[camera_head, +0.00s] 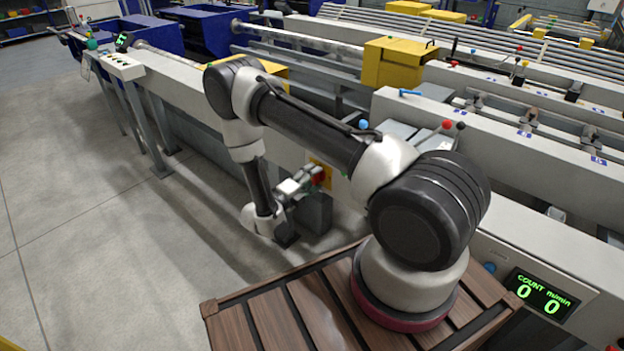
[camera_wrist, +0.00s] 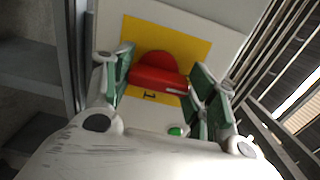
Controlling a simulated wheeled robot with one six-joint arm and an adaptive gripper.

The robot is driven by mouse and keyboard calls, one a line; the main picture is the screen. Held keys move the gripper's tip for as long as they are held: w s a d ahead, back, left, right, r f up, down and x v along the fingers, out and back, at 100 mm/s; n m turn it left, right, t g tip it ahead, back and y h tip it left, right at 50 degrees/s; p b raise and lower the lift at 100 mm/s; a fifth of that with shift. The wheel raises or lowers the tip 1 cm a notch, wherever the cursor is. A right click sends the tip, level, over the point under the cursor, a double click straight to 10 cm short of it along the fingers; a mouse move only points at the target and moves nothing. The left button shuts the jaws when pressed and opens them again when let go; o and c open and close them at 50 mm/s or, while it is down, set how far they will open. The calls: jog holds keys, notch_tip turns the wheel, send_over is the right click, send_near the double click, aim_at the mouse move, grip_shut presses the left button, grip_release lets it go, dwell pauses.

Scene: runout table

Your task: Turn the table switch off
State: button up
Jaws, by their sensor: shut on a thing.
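The table switch is a red rotary knob (camera_wrist: 155,72) with a bar-shaped handle on a yellow plate (camera_wrist: 197,48). In the wrist view its handle lies nearly level, slightly tilted. A "1" mark shows on the plate just below it. My gripper (camera_wrist: 161,76) has its green-padded fingers on both sides of the handle and is shut on it. In the head view my gripper (camera_head: 304,181) is at the red knob (camera_head: 319,177) on the side of the white table frame; the fingers partly cover it there.
A small green button or lamp (camera_wrist: 177,131) sits below the knob. A counter display (camera_head: 541,295) reading 0 and 0 is at the lower right. Yellow boxes (camera_head: 398,64) and rails lie behind the white frame. Open grey floor (camera_head: 110,240) lies to the left.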

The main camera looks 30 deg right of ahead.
dwell(0.5)
jog(key=o, duration=1)
jog(key=v, duration=1.2)
jog(key=shift+f, duration=0.1)
